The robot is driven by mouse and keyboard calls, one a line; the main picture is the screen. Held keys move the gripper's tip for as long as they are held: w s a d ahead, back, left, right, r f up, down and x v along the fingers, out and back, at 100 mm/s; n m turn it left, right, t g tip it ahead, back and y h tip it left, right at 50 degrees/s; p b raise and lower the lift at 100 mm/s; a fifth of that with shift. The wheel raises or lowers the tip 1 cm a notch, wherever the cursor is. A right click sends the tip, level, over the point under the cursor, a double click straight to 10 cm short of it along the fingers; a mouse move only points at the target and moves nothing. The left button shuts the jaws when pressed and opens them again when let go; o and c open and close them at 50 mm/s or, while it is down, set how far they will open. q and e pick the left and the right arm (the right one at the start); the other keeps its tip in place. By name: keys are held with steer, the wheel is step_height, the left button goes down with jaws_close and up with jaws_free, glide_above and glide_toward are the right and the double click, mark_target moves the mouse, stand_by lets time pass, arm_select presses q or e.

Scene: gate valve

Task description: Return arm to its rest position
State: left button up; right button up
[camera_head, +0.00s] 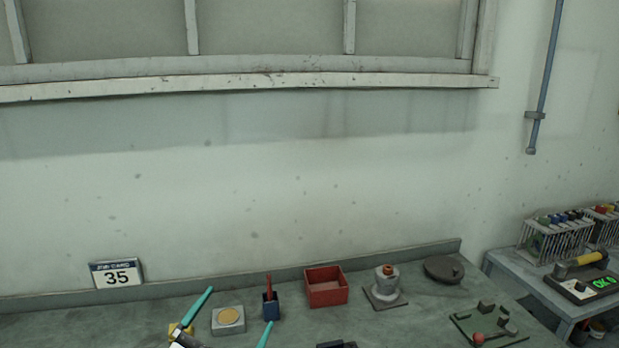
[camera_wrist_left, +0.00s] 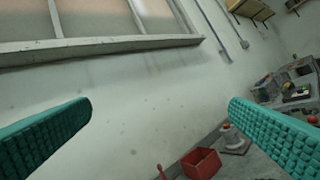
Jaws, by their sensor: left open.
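My left gripper (camera_head: 238,314) shows at the bottom of the head view, its two teal fingers spread wide apart with nothing between them. In the left wrist view its ridged teal fingers (camera_wrist_left: 160,140) stand at the left and right edges, with wall and window between them. A grey valve-like fixture with an orange-brown top (camera_head: 387,286) stands on the workbench (camera_head: 60,328), right of the gripper; it also shows in the left wrist view (camera_wrist_left: 232,140). The gripper touches nothing that I can make out. My right gripper is not in view.
A side table (camera_head: 510,263) holds racks.

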arm_select(q)
steer(key=s+a+f+n+g+y, duration=0.3)
steer(key=a+f+n+y, duration=0.15)
steer(key=f, duration=0.25)
steer(key=s+a+f+n+g+y, duration=0.3)
steer(key=a+f+n+y, duration=0.1)
steer(key=a+f+y, duration=0.15)
steer(key=s+d+f+g+h, duration=0.1)
steer(key=s+f+g, duration=0.45)
steer(key=s, duration=0.45)
steer(key=s+d+f+g, duration=0.1)
steer(key=s+f+g, duration=0.5)
steer(key=s, duration=0.4)
steer(key=s+f+x, duration=0.1)
steer(key=s+x, duration=0.2)
steer(key=x, duration=1)
steer(key=s+x, duration=0.3)
steer(key=x, duration=1)
steer(key=s+a+f+g+b, duration=0.1)
steer(key=s+a+f, duration=0.2)
steer(key=s+f, duration=1.3)
step_height(320, 180, down, 3)
steer(key=shift+s+r+m+b, duration=0.25)
steer(key=shift+s+m+b, duration=0.15)
steer(key=shift+m, duration=0.05)
